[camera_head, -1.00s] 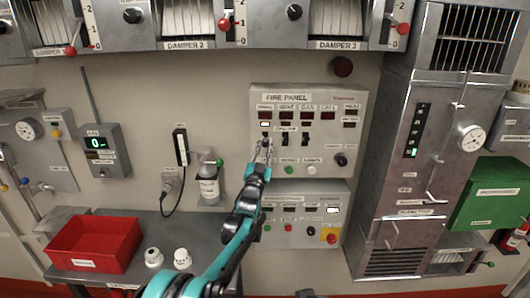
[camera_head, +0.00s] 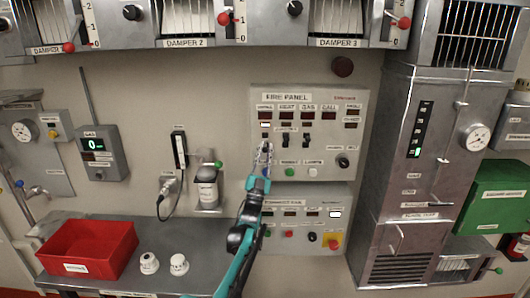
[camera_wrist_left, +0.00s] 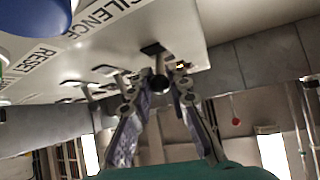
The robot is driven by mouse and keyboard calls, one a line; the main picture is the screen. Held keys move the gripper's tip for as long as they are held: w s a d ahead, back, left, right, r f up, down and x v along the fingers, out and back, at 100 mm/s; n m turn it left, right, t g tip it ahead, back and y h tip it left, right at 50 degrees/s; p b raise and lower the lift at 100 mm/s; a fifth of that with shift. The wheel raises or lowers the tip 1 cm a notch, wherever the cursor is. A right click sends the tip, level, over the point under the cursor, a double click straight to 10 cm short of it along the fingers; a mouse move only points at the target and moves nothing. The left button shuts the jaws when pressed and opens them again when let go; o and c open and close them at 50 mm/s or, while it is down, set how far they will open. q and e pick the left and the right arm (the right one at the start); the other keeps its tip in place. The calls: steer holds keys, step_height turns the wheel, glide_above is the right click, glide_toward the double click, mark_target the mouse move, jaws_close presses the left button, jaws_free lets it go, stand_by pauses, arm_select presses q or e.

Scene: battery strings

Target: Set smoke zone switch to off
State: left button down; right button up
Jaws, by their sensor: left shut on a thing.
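The fire panel (camera_head: 360,104) is a pale box on the wall with a row of small displays and black toggle switches beneath. Its leftmost column, whose label is too small to read surely, holds the smoke zone switch (camera_head: 265,135). My left gripper (camera_head: 264,150) is at this switch, just below its plate, and partly hides it. In the left wrist view the dark round switch lever (camera_wrist_left: 160,84) stands between the fingertips of my left gripper (camera_wrist_left: 157,92), which are closed about it. The lever's exact position is hard to tell. My right gripper is not in view.
More toggle switches, including one to the right (camera_head: 306,140), sit beside the gripper. A green button (camera_head: 289,171) and a white button (camera_head: 312,172) are below. A second control box (camera_head: 335,198) lies underneath. A red bin (camera_head: 90,248) stands on the bench at left.

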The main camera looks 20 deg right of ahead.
arm_select(q)
steer(key=c, duration=1.4)
jaws_free()
steer(key=v, duration=1.2)
